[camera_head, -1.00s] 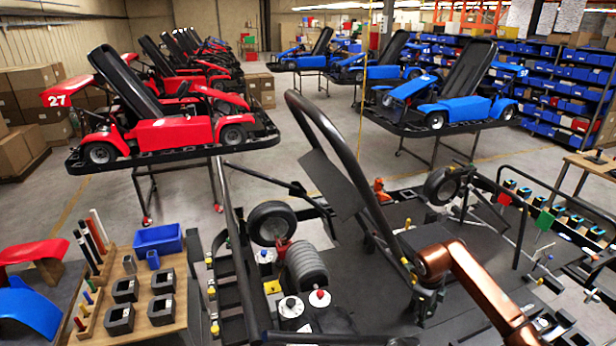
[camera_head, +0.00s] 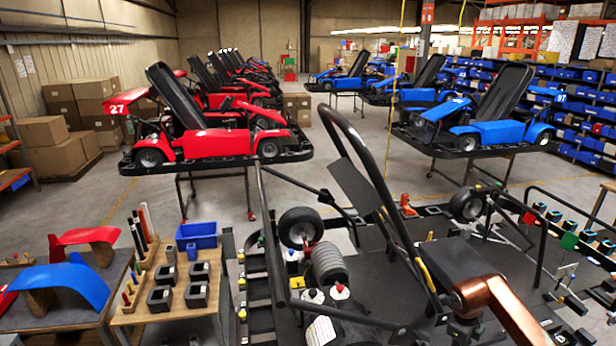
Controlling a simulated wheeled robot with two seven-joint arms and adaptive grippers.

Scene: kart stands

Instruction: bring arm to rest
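A copper-coloured link of my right arm (camera_head: 505,312) comes in at the bottom, right of the middle. Its rounded joint lies over the dark kart frame, right of a long bent black bar (camera_head: 355,140). A dark part below the joint (camera_head: 462,328) may be my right gripper. It blends into the black frame, so I cannot make out its fingers or whether it holds anything. My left arm and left gripper are not in view.
A wooden bench (camera_head: 135,318) with black blocks and a blue bin (camera_head: 197,235) stands at left. A red kart (camera_head: 225,143) and a blue kart (camera_head: 485,132) sit on stands behind. Open floor (camera_head: 335,190) lies between them.

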